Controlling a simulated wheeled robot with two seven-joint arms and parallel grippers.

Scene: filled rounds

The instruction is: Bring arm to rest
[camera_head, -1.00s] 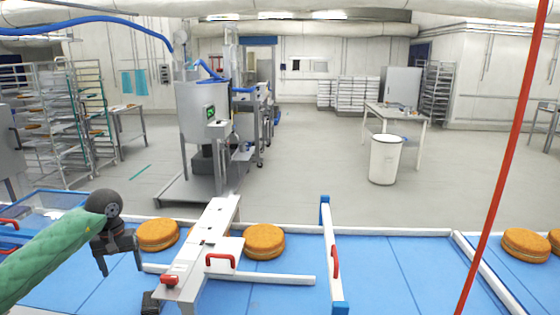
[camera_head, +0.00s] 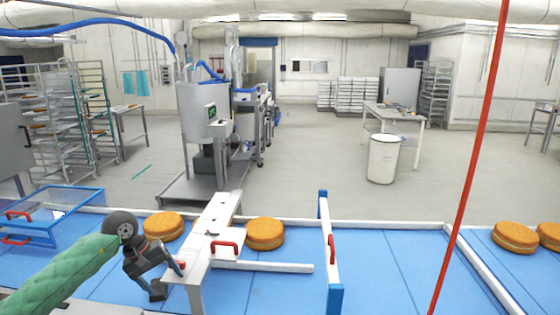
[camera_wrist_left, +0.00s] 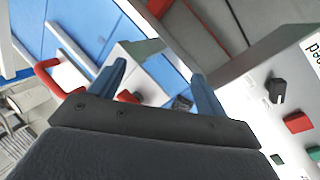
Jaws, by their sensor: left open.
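My left arm, in a green quilted sleeve, comes in from the lower left of the head view. Its dark left gripper (camera_head: 168,280) is open and is close to the left side of the white machine bridge (camera_head: 207,240) across the belt. In the left wrist view the two blue-grey fingertips (camera_wrist_left: 160,85) stand apart with nothing seen between them. A red handle (camera_wrist_left: 55,78) shows left of the fingers there. My right gripper is not in view.
The blue conveyor belt (camera_head: 385,265) carries round orange-brown cakes, one left of the bridge (camera_head: 163,226), one right of it (camera_head: 265,233) and others at the far right (camera_head: 515,237). A blue-and-white gate (camera_head: 329,250) crosses the belt. A red pole (camera_head: 470,160) stands at right.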

